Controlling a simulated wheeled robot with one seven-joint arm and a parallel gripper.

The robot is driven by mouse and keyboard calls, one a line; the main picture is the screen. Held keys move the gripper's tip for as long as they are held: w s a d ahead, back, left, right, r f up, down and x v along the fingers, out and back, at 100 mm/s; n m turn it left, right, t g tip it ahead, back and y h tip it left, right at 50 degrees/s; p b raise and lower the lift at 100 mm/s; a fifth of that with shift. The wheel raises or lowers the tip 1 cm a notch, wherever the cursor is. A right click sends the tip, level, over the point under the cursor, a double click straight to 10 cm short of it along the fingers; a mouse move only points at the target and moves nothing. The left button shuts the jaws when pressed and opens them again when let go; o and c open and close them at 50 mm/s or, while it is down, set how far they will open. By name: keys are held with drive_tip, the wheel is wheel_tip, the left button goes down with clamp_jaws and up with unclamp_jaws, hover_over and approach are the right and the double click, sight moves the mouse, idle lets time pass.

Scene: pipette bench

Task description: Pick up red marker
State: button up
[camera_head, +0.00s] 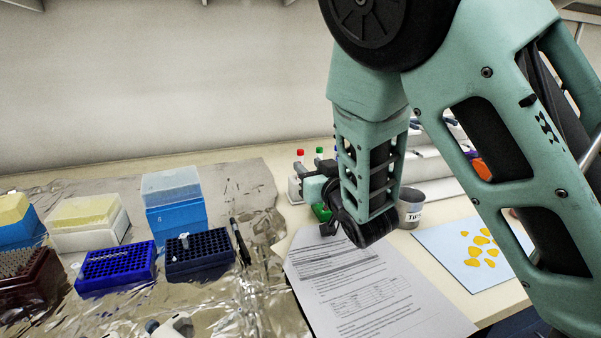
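A red-capped marker (300,155) stands upright at the back of the bench, just left of my arm. Its lower part is at a white holder (295,190), which my wrist partly covers. A green-capped marker (319,153) stands beside it, and a blue cap shows just behind my arm. My gripper (327,229) hangs low in front of these, over the back edge of the printed sheet. Only a small dark tip of it shows, so its opening is hidden. I see nothing held in it.
Tip racks and boxes, including a dark blue rack (200,268) and a blue box (176,222), stand on foil at left. A black pen (240,243) lies near them. A printed sheet (375,300), a labelled cup (410,210) and a pale blue sheet (450,245) with yellow pieces lie right.

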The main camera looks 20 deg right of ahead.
sight(302, 158)
drive_tip(key=shift+w+a+p, duration=0.15)
drive_tip(key=shift+w+p, duration=0.2)
drive_tip(key=shift+w, duration=1.2)
drive_tip(key=shift+w+a+p, duration=0.15)
drive_tip(key=shift+w+p, duration=0.15)
drive_tip(key=shift+w, duration=1.25)
drive_tip(key=shift+c, duration=0.4)
clamp_jaws()
